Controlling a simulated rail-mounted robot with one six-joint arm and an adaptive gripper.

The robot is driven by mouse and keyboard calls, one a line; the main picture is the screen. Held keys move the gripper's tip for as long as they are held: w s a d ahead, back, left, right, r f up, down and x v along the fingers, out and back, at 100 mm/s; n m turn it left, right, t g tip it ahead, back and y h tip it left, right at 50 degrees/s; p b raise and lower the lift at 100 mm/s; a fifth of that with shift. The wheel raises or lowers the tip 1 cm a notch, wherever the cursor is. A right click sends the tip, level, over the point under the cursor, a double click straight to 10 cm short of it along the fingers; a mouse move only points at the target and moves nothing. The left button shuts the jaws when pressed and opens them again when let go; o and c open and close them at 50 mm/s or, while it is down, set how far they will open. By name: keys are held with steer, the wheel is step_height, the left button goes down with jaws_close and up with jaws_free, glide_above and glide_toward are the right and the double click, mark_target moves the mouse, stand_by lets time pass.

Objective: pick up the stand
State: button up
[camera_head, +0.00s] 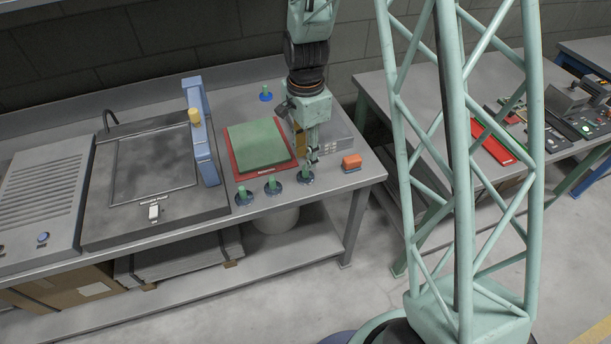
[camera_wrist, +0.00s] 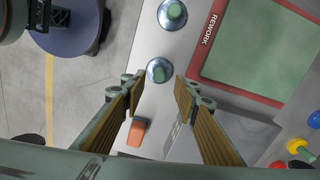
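Several small round stands with dark blue-grey bases and green posts stand on the grey bench in the head view. Three are along its front edge: the right one (camera_head: 305,178), the middle one (camera_head: 273,187) and the left one (camera_head: 243,198). My gripper (camera_head: 312,158) points down just above the right one. In the wrist view my gripper (camera_wrist: 157,84) is open and empty. One stand (camera_wrist: 160,70) shows upright between and just past its fingertips; I cannot tell whether they touch it. Another stand (camera_wrist: 172,14) is beyond it.
A red-rimmed "REWORK" mat (camera_head: 239,173) with a green top lies beside the stands. An orange block (camera_head: 351,162) and a grey metal box (camera_head: 338,147) are to the right. A blue upright (camera_head: 202,140) with a yellow knob stands left. Another blue-based stand (camera_head: 266,97) is at the back.

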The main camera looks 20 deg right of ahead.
mark_target(306, 172)
steer(key=shift+s+f+b, duration=0.1)
steer(key=shift+f+b, duration=0.5)
steer(key=shift+f, duration=2)
jaws_close()
